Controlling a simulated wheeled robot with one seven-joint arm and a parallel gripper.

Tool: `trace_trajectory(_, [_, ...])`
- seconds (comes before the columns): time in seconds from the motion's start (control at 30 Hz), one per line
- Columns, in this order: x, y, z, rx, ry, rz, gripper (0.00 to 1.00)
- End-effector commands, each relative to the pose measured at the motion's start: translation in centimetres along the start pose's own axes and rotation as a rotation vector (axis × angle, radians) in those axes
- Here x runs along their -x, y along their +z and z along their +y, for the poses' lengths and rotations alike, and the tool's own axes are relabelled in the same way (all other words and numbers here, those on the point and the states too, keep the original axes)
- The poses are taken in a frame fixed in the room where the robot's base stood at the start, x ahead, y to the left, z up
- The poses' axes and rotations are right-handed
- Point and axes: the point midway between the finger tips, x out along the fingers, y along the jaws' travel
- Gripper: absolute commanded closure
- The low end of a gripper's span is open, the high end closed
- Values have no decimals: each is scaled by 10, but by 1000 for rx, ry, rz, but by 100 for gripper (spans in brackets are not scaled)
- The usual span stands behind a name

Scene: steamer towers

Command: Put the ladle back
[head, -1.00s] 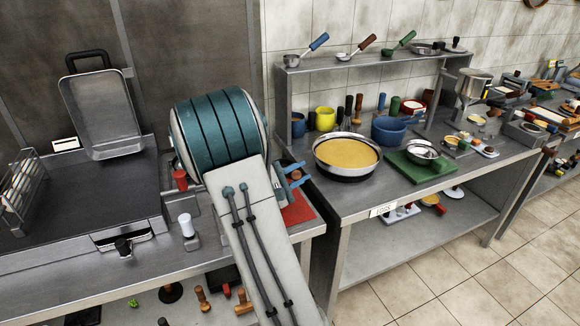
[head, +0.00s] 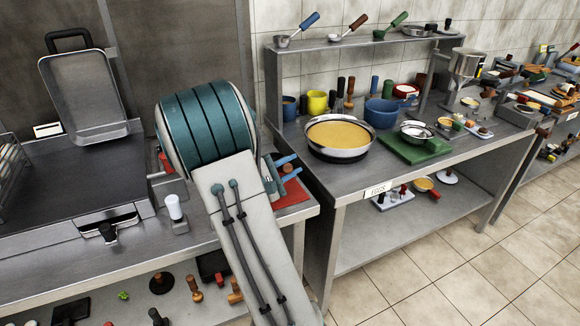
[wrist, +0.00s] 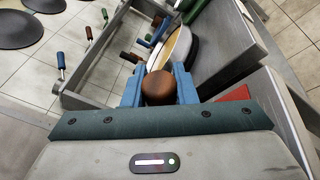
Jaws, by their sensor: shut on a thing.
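My gripper (head: 288,168) is over the left part of the right-hand counter's front side, left of the pan of yellow batter. Its blue fingers are shut on a brown rounded handle end, which shows between them in the wrist view (wrist: 158,87). I take this as the ladle's handle; its bowl and the rest are hidden. The pan of batter (head: 338,138) stands on the counter and also shows beyond the fingers in the wrist view (wrist: 177,48).
A raised shelf (head: 350,45) holds small utensils with blue, brown and green handles. A blue pot (head: 384,113), yellow cup (head: 317,102) and green board (head: 416,148) stand behind and right of the pan. A griddle (head: 80,185) is left.

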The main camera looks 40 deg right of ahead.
Motion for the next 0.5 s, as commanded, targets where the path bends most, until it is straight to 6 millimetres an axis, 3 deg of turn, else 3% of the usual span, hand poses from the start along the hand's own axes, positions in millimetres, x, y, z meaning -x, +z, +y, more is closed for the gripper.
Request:
trace_trajectory(0.13, [0,-7,-10,-3,1,-1,100])
trace_trajectory(0.5, [0,-7,-10,-3,1,-1,100])
